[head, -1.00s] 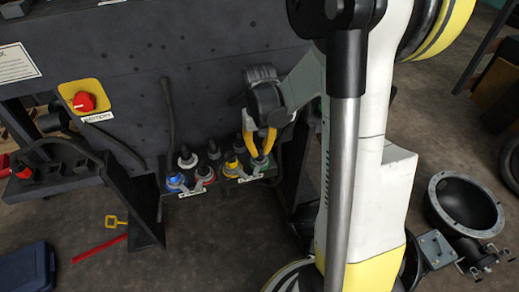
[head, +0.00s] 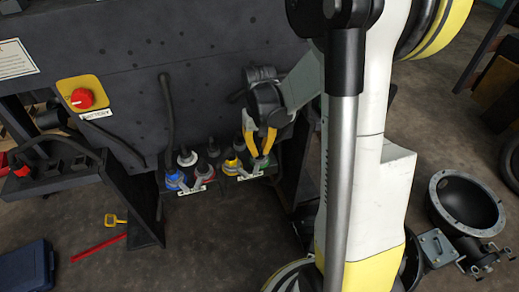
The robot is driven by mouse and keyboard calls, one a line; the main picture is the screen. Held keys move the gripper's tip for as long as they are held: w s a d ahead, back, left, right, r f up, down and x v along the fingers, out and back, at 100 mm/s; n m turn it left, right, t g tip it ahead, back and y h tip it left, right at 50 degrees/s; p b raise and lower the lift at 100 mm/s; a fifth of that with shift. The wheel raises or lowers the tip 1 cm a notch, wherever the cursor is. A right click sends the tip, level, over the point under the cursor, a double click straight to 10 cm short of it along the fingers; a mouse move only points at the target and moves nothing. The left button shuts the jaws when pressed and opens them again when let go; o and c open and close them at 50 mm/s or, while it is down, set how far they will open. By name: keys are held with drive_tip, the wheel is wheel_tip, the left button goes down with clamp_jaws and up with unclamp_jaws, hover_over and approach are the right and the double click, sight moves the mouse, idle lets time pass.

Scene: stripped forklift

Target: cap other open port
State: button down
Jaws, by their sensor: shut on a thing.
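A row of ports with coloured collars sits on a low ledge of the dark forklift body in the head view. The left group has a blue port (head: 175,180), a white-ringed port (head: 187,158) and a red one (head: 207,172). The right group has a yellow port (head: 232,166) and a green port (head: 258,164). My gripper (head: 261,150), with yellow fingers, points down at the green port. Its fingers are closed in around something small there, which I cannot make out clearly. I cannot tell which port is open or capped.
A red battery knob (head: 82,98) on a yellow plate is on the panel at left. A black cable (head: 167,120) hangs above the blue port. A red bar (head: 99,248) and a yellow tag (head: 115,220) lie on the floor, near a blue case (head: 28,270).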

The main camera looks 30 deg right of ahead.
drive_tip(key=c, duration=1.5)
unclamp_jaws()
drive_tip(key=shift+r, duration=0.1)
wheel_tip(320, 180, up, 12)
drive_tip(key=s+a+r+n+t, duration=0.1)
drive_tip(key=s+a+t, duration=0.1)
drive_tip(key=s+a, duration=0.1)
drive_tip(key=s+a+r+n+t, duration=0.1)
drive_tip(key=s+a+t, duration=0.1)
drive_tip(key=s+a, duration=0.2)
drive_tip(key=s+a+r+n+t, duration=0.1)
drive_tip(key=s+a+t, duration=0.2)
drive_tip(key=a, duration=0.3)
drive_tip(key=shift+s+a+r, duration=0.2)
drive_tip(key=shift+s+a, duration=0.05)
drive_tip(key=shift+s, duration=0.1)
